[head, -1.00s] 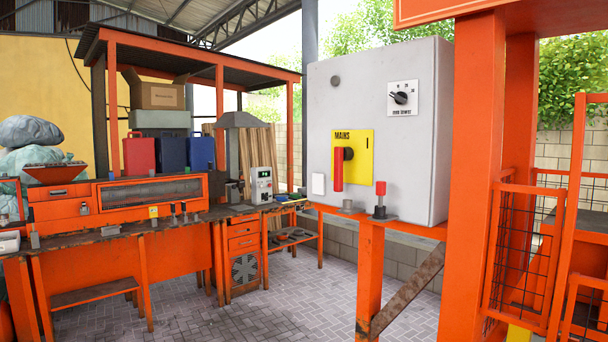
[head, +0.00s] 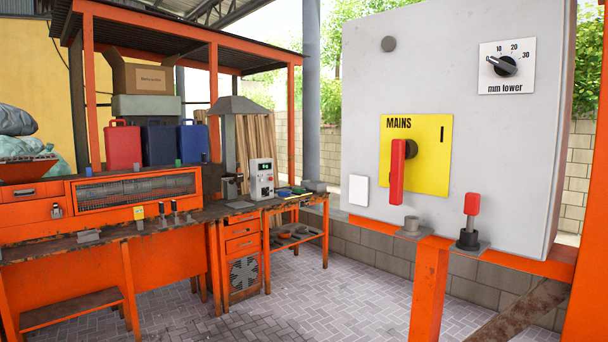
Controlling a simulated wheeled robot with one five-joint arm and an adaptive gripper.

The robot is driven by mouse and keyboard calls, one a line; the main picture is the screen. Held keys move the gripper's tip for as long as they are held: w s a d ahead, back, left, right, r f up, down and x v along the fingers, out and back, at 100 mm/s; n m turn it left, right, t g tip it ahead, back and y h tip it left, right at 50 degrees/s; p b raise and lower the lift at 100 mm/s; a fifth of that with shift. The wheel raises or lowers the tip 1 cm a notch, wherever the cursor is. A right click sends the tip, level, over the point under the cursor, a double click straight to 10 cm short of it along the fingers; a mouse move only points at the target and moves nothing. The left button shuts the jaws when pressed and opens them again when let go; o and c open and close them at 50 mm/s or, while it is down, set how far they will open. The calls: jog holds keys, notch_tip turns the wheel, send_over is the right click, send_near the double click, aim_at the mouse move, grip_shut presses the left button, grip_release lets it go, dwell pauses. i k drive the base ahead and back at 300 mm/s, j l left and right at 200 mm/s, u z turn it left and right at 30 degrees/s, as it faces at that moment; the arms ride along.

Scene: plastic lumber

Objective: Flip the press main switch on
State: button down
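The press main switch is a red handle (head: 397,172) on a yellow plate (head: 430,165) marked "MAINS". The handle hangs straight down from its black pivot. An "I" mark shows at the plate's right side. The plate is on the front of a large grey cabinet (head: 375,75). My gripper is not in view.
A dial marked "mm lower" (head: 502,66) is at the cabinet's upper right. A red-topped lever (head: 471,215) and a short grey stub (head: 411,224) stand on the orange beam below. An orange workbench (head: 90,265) stands at left. Paved floor (head: 320,300) lies clear between.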

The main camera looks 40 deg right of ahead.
aim_at(402, 150)
jog(key=i+z, duration=0.2)
jog(key=i, duration=0.3)
jog(key=i+j+z, duration=0.15)
jog(key=i, duration=0.3)
jog(key=i+j+z, duration=0.2)
jog(key=i, duration=0.25)
jog(key=i+j+z, duration=0.15)
jog(key=i+z, duration=0.25)
jog(key=i+j+z, duration=0.25)
jog(key=z, duration=0.15)
jog(key=i+j+z, duration=0.4)
